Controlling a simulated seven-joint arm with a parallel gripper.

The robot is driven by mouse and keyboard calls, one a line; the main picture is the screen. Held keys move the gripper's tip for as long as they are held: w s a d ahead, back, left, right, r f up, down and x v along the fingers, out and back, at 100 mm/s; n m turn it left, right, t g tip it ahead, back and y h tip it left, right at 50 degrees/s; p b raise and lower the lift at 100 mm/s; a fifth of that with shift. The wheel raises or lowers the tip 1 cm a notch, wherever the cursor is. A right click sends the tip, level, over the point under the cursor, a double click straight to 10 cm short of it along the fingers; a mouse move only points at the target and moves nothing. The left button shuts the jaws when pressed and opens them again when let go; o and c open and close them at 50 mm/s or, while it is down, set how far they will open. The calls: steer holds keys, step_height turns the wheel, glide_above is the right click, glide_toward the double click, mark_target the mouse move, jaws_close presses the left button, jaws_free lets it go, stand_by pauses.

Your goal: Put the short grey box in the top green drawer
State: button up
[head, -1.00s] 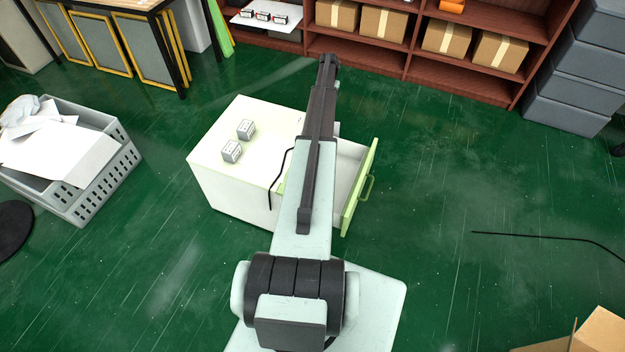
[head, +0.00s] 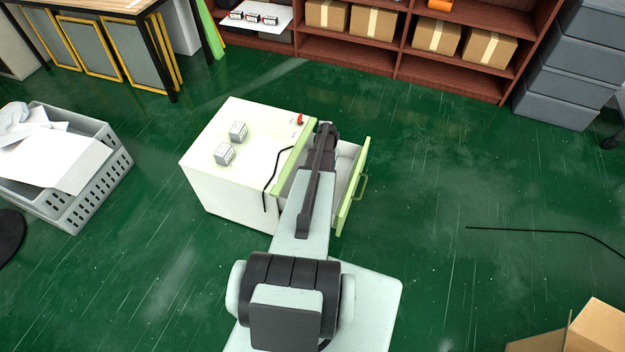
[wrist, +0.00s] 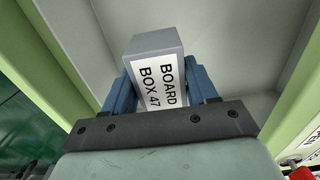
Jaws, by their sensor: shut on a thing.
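The grey box (wrist: 152,45), with a white label reading BOARD BOX 47, is between the blue fingers of my gripper (wrist: 160,78) in the wrist view. My gripper is shut on it. The green-fronted drawer (head: 353,186) stands pulled open on the right side of the white cabinet (head: 215,190). In the wrist view the drawer's pale inside and green edges (wrist: 42,62) surround the box. I cannot tell whether the box touches the drawer floor. In the head view my arm reaches over the drawer, and the gripper and held box are hidden behind it.
Two other small grey boxes (head: 225,154) (head: 238,131) stand on the cabinet top. A red knob-like part (head: 299,119) and a black cable (head: 269,182) are there too. A grey crate (head: 75,205) stands left, a brown shelf (head: 445,73) behind.

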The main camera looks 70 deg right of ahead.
steer(key=shift+f, duration=4.8)
steer(key=shift+f, duration=0.1)
steer(key=o, duration=1.1)
step_height(320, 180, up, 12)
steer(key=shift+r, duration=0.1)
